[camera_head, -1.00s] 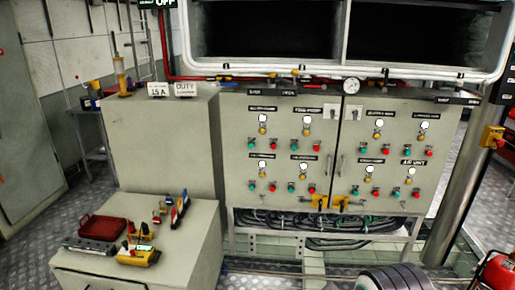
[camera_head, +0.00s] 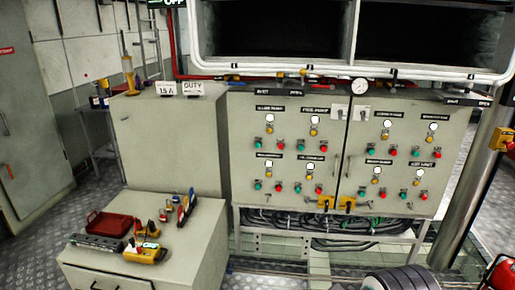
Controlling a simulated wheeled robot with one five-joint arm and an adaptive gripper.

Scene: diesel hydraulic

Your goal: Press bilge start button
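A grey two-door control cabinet (camera_head: 345,135) faces me in the middle of the view, upright on a frame. Its doors carry groups of small green buttons (camera_head: 258,147) and red buttons (camera_head: 282,146), each under a white lamp (camera_head: 270,117), a yellow part and a black label (camera_head: 269,108). The green and red buttons sit side by side, two rows of groups per door. The labels are too blurred to tell surely which group is the bilge one. My gripper is not in view, and nothing touches the cabinet face.
A low grey cabinet (camera_head: 190,255) at front left holds a red tray (camera_head: 110,224) and a yellow device (camera_head: 145,255). A taller grey box (camera_head: 170,145) stands behind it. A grey ribbed object (camera_head: 400,280) and a red object (camera_head: 500,272) are at the bottom right.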

